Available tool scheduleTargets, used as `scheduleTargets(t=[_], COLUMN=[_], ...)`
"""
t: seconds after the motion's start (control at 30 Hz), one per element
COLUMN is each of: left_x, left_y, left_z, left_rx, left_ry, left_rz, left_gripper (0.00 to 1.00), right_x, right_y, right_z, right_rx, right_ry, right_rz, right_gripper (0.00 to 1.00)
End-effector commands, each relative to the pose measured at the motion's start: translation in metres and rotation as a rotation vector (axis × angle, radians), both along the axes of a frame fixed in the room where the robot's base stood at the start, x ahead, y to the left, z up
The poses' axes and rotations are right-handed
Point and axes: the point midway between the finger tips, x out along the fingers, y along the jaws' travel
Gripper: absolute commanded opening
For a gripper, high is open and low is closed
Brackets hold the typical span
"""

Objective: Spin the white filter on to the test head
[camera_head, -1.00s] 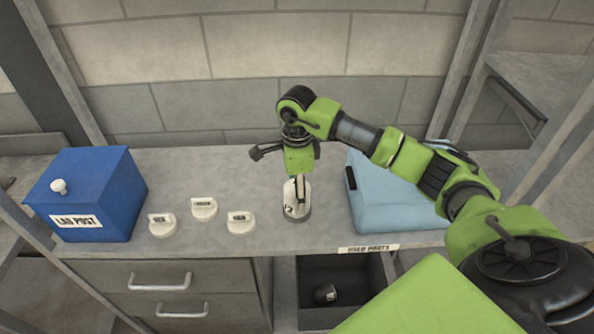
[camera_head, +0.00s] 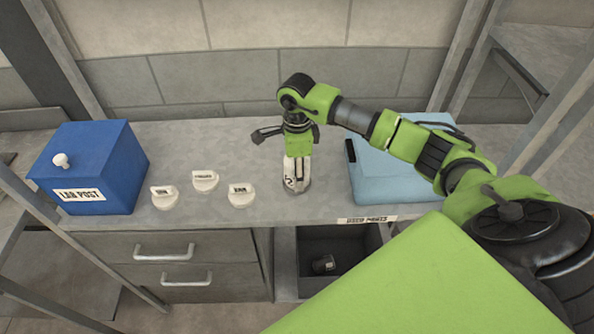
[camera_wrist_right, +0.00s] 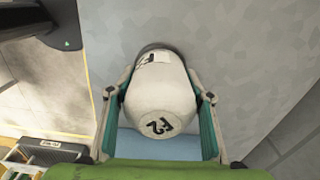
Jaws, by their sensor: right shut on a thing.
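The white filter (camera_wrist_right: 160,97), marked with a black code, is between the fingers of my right gripper (camera_wrist_right: 160,112) in the right wrist view. The gripper is shut on its sides. In the head view the white filter (camera_head: 291,174) stands upright over a dark round base on the bench, which I take for the test head (camera_head: 296,187). A dark ring also shows at the filter's far end in the wrist view. The fingers partly hide the filter in the head view, and I cannot tell how far it is threaded. My left gripper is not in view.
Several white labelled pieces (camera_head: 205,181) lie left of the filter on the grey bench (camera_head: 330,208). A blue lab post box (camera_head: 95,165) stands at far left, a light blue case (camera_head: 390,180) at right. Below, the used parts bin (camera_head: 345,240) holds a dark cylinder (camera_head: 324,263).

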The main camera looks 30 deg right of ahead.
Motion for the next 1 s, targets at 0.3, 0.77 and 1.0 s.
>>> scheduleTargets(t=[0.3,0.77,1.0], left_x=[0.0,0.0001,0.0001], left_y=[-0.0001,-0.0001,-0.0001], left_z=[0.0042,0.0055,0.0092], left_rx=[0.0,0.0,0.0], left_ry=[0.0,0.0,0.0], left_rz=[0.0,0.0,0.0], left_gripper=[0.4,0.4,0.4], right_x=[0.0003,0.0002,0.0], right_y=[-0.0006,-0.0007,-0.0006], right_z=[0.0005,0.0003,-0.0006], right_rx=[-0.001,-0.002,-0.002], right_ry=[-0.001,0.0,0.0], right_rz=[-0.374,-0.475,-0.739], right_gripper=[0.18,0.18,0.55])
